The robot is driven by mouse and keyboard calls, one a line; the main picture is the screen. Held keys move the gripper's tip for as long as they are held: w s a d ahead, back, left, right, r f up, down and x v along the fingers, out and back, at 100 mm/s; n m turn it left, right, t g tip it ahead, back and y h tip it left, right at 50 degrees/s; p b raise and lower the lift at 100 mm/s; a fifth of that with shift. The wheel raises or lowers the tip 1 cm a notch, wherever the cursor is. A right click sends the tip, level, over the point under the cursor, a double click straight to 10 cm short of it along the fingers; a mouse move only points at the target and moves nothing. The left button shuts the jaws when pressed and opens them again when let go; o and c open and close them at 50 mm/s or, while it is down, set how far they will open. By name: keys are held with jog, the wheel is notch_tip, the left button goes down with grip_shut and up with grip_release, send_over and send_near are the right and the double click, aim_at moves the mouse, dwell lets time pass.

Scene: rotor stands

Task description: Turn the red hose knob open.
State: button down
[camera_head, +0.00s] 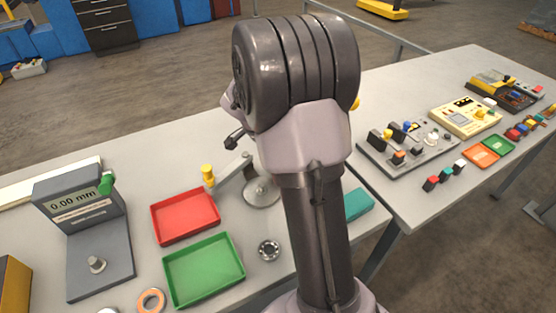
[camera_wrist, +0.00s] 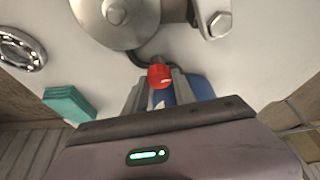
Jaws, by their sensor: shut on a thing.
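The red hose knob (camera_wrist: 160,75) shows in the wrist view, at the tips of my gripper (camera_wrist: 159,88). The two fingers stand one on each side of it, and the gripper is shut on it. A dark curved hose (camera_wrist: 138,57) runs close to the knob, beside the round metal disc (camera_wrist: 117,14). A blue part (camera_wrist: 194,89) lies behind the fingers. The knob's lower side is hidden by the fingers. In the head view my arm hides the knob and the gripper; the metal disc (camera_head: 262,192) shows left of the arm.
A red tray (camera_head: 185,217), a green tray (camera_head: 204,270) and a grey gauge (camera_head: 80,205) stand to the left. A second table (camera_head: 415,205) with control panels stands right.

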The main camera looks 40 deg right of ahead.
jog(key=n+t+b, duration=0.1)
jog(key=n, duration=0.1)
jog(key=shift+s+n, duration=0.1)
jog(key=shift+n, duration=0.3)
jog(key=n+t, duration=0.1)
jog(key=n, duration=0.1)
jog(key=shift+s+r+n, duration=0.1)
jog(key=shift+n, duration=0.3)
jog(key=n+p, duration=0.1)
jog(key=n+t+y+p, duration=0.1)
jog(key=n+p, duration=0.1)
jog(key=shift+s+d+r+n, duration=0.1)
jog(key=shift+r+n, duration=0.1)
jog(key=shift+n, duration=0.1)
jog(key=shift+d+n+t+y+p, duration=0.1)
jog(key=shift+n+t+y+p, duration=0.25)
jog(key=shift+n+p, duration=0.55)
jog(key=shift+f+n+t+y, duration=0.25)
jog(key=shift+f+n+y, duration=0.1)
jog(key=shift+n, duration=0.35)
jog(key=shift+f+n+b, duration=0.1)
jog(key=shift+n+b, duration=0.7)
jog(key=shift+b, duration=0.15)
jog(key=shift+n+y+b, duration=0.5)
jog(key=shift+n+b, duration=0.2)
jog(key=shift+b, duration=0.35)
jog(key=shift+r+n+b, duration=0.2)
jog(key=shift+n+b, duration=0.2)
